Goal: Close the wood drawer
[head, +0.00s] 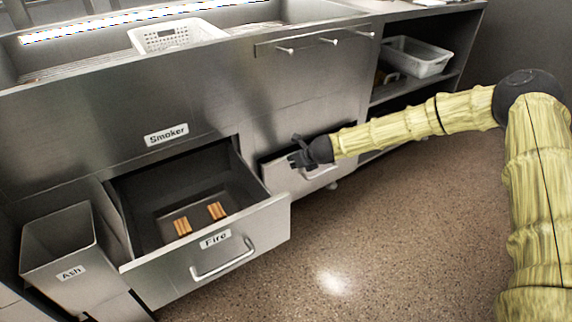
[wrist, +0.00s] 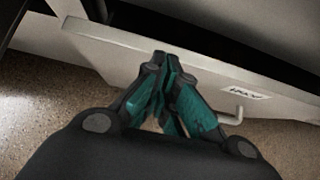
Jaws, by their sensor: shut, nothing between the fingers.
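A second steel drawer (head: 285,177) sits right of the Fire drawer and stands partly open. I take it for the wood drawer, but its label is not readable. In the wrist view its front panel (wrist: 120,52) crosses the picture, with a small label, a handle (wrist: 232,117) and a dark gap behind its top edge. My gripper (head: 293,160) is shut and empty, close in front of this drawer. In the wrist view my fingertips (wrist: 162,60) overlap the front panel near its top edge; I cannot tell whether they touch. My gripper hides part of the panel.
The Fire drawer (head: 265,222) stands wide open at left, with brown wooden pieces (head: 217,210) inside. A steel Ash bin (head: 62,255) is at far left. A white basket (head: 180,38) is on top, and a white tub (head: 417,58) sits on the right shelf. Floor at right is clear.

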